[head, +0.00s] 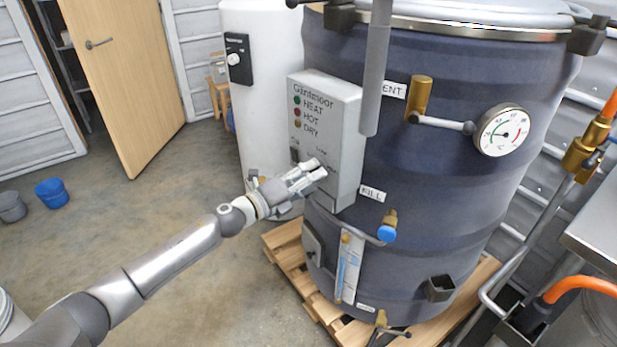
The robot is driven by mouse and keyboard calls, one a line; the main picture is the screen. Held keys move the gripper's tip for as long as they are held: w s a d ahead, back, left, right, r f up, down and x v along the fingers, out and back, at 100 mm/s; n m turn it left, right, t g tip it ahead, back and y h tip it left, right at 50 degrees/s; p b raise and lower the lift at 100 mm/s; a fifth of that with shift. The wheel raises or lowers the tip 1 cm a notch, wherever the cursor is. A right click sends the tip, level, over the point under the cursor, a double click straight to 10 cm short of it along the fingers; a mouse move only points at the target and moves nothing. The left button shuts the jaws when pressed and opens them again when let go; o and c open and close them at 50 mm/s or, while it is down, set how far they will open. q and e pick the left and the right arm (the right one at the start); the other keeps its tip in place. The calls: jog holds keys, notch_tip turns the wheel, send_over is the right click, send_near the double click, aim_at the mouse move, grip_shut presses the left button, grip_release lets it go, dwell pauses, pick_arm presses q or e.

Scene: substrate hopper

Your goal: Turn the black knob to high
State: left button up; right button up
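A light grey control box (343,130) is fixed to the side of the large dark blue tank (440,190). Its front has green, red and amber lights beside HEAT, HOT and DRY. A small dark part (295,155) shows low on the box front, with small labels I cannot read clearly. I cannot make out the black knob for certain; my gripper covers part of the lower front. My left gripper (318,168) is at this lower front, fingers pointing right. Whether it touches anything and how far its fingers are apart is unclear. My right gripper is not in view.
A white cylinder (265,100) with a black plate (238,58) stands behind the box. The tank rests on a wooden pallet (292,262). A dial gauge (502,131) and a blue-handled valve (387,233) project from the tank. The floor at left is mostly clear.

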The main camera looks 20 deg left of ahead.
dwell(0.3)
pick_arm(q)
jog(key=v, duration=1.2)
dwell(0.4)
